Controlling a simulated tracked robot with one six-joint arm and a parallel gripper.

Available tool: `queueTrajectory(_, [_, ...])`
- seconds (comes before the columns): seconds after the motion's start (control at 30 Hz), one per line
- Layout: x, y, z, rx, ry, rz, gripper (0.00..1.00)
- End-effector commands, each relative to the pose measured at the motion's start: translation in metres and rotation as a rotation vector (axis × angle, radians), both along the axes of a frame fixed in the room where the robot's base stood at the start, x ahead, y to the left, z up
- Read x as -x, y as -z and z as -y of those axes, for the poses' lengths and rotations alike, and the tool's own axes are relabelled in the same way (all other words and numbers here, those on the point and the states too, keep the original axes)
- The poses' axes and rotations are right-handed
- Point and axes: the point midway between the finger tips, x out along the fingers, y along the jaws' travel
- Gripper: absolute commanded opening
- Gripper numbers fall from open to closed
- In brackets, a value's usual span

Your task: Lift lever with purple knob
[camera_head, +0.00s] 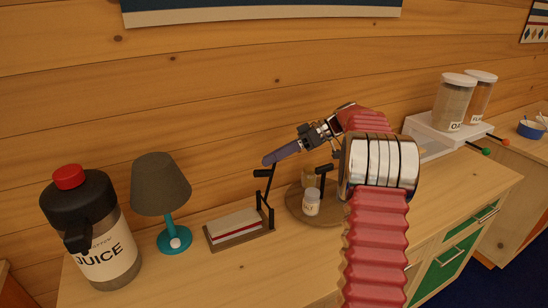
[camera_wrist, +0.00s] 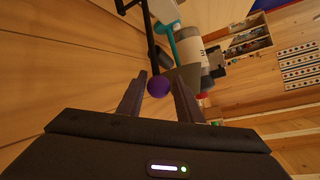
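The purple knob (camera_wrist: 158,86) shows in the wrist view between the tips of my gripper's two dark fingers, close to the left one. My gripper (camera_wrist: 160,92) is open around it, and I cannot tell whether either finger touches it. In the head view my gripper (camera_head: 268,160) reaches left and slightly down, its fingertips just above the black upright parts of a napkin holder (camera_head: 240,236). The knob is not distinct there, seemingly hidden by the fingers. Black bars (camera_wrist: 150,35) run close beyond the knob in the wrist view. How the lever joins the knob is unclear.
A teal lamp (camera_head: 160,190) and a juice jug (camera_head: 92,230) stand left of the holder. A round wooden tray (camera_head: 296,207) with small jars is right of it. The log wall (camera_head: 220,90) is close behind. A white unit (camera_head: 430,135) with green and orange knobs stands far right.

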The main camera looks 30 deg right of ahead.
Motion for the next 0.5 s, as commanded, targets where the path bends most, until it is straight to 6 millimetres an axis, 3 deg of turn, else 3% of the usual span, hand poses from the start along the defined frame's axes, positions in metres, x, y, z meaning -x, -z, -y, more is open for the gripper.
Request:
queueTrajectory(0.13, [0.0004, -0.0018, -0.0002, -0.001, -0.001, 0.002, 0.43])
queueTrajectory(0.5, [0.0016, -0.0045, 0.0040, -0.001, -0.001, 0.003, 0.43])
